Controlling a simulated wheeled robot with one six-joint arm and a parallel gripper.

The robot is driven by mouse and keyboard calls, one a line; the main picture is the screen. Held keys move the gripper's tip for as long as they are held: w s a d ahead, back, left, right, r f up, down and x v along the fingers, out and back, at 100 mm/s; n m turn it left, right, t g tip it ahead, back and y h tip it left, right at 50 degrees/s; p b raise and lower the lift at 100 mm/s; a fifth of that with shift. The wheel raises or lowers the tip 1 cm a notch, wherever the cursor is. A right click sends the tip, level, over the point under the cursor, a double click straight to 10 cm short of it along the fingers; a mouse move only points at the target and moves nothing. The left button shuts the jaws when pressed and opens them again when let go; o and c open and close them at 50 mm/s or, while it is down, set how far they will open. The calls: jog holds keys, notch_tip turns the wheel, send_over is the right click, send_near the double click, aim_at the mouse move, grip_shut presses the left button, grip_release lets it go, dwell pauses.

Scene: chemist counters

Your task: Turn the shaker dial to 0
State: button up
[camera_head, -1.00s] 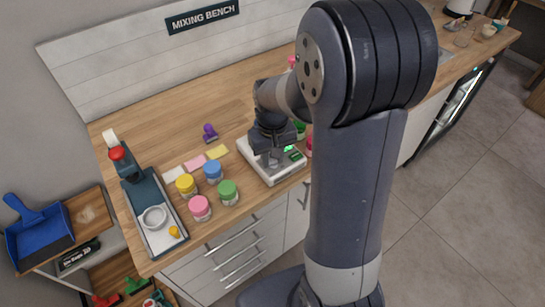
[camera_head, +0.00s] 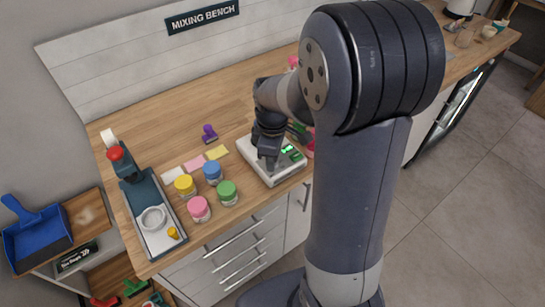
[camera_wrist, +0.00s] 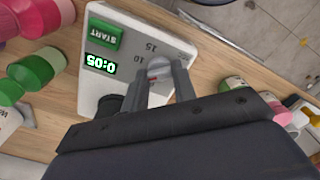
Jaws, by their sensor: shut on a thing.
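The shaker (camera_head: 285,172) is a white box on the wooden counter, also seen in the wrist view (camera_wrist: 95,70). It has a green START button (camera_wrist: 105,33) and a lit display (camera_wrist: 101,64) that reads 0:05, upside down in the wrist view. The round grey dial (camera_wrist: 160,64) has a red mark, and the scale numbers 10 and 15 show beside it. My gripper (camera_head: 268,163) is over the shaker's top. In the wrist view my gripper (camera_wrist: 161,77) is shut on the dial, one finger on each side. The 0 mark is hidden.
Several lidded jars, including blue (camera_head: 212,170), yellow (camera_head: 185,185), green (camera_head: 228,190) and pink (camera_head: 200,206), stand left of the shaker. A dark stand with a red knob (camera_head: 116,153) is farther left. Pink and green jars stand close on the shaker's right side.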

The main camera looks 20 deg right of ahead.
jog(key=n, duration=0.4)
jog(key=shift+n, duration=2.9)
jog(key=o, duration=1)
notch_tip(320, 180, up, 11)
jog(key=shift+b, duration=0.4)
jog(key=shift+f, duration=0.1)
